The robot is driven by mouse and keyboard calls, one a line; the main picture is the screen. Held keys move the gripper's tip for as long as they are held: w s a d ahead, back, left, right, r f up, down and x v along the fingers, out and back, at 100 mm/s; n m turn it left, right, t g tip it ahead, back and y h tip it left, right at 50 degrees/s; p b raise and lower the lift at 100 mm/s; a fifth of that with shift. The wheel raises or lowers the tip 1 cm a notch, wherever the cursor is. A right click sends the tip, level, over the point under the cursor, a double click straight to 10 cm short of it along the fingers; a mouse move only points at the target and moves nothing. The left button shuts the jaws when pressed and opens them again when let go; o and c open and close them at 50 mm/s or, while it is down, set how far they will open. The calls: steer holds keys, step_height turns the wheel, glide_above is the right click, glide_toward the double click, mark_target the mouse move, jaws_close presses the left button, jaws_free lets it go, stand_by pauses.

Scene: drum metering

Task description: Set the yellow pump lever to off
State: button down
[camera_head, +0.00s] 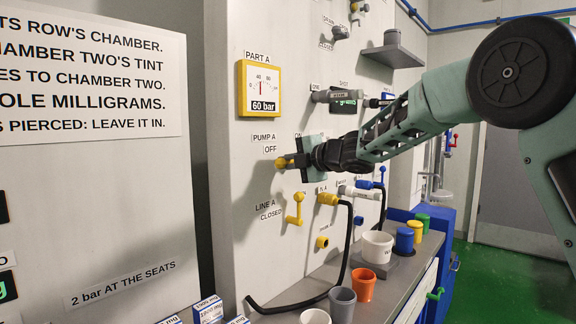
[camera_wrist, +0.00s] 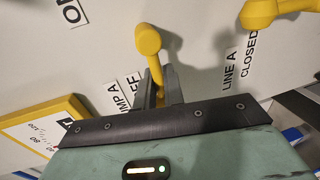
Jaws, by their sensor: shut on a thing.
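The yellow pump lever (camera_head: 282,163) is on the pale wall panel, just below the "PUMP A" and "OFF" labels. In the wrist view its rounded yellow end (camera_wrist: 148,42) shows clear of the fingers, and its narrower part runs down between them. My gripper (camera_wrist: 159,88) is shut on this narrower part, with the "OFF" label beside the left finger. In the head view my gripper (camera_head: 297,161) reaches in from the right and hides part of the lever and most of a label above it.
A yellow gauge (camera_head: 260,88) reading 60 bar is above. The yellow Line A lever (camera_head: 295,208) is close below, beside "CLOSED". Valves and a black hose (camera_head: 347,240) are at the right. Below, a grey shelf holds a white pot (camera_head: 377,246) and several cups.

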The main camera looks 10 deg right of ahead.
steer(key=shift+f, duration=0.15)
steer(key=c, duration=1.6)
jaws_free()
steer(key=shift+c, duration=0.2)
steer(key=b+v, duration=0.1)
steer(key=v, duration=1.6)
steer(key=shift+s+d, duration=0.2)
